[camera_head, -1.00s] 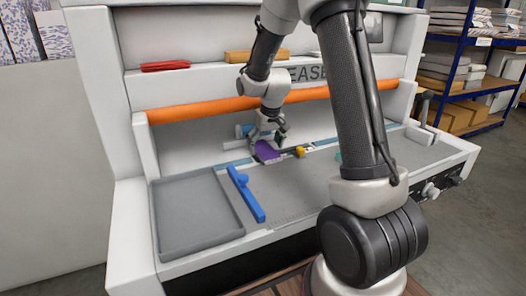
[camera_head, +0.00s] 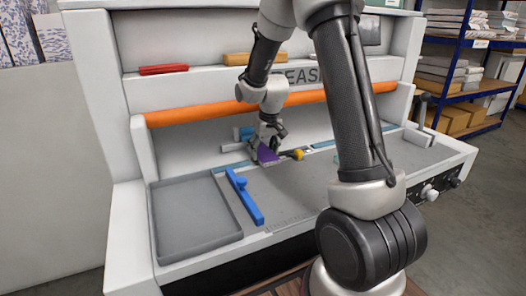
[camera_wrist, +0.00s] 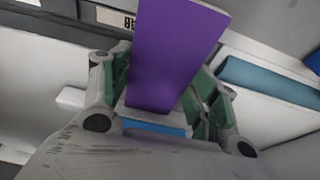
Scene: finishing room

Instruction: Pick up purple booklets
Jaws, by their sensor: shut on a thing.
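A purple booklet (camera_head: 267,154) is held in my gripper (camera_head: 264,144) above the grey bed of the machine. In the wrist view the purple booklet (camera_wrist: 172,55) stands out between the green-padded fingers of my gripper (camera_wrist: 160,95), which is shut on it. The booklet looks tilted in the head view. A blue surface shows behind its lower end in the wrist view; I cannot tell what it is. No other purple booklet is visible.
A grey tray (camera_head: 196,243) lies at the left of the bed, with a blue T-shaped tool (camera_head: 244,196) beside it. A yellow-knobbed part (camera_head: 298,154) is just right of my gripper. An orange roller (camera_head: 245,108) runs behind. Blue rolls (camera_head: 241,133) lie behind the gripper.

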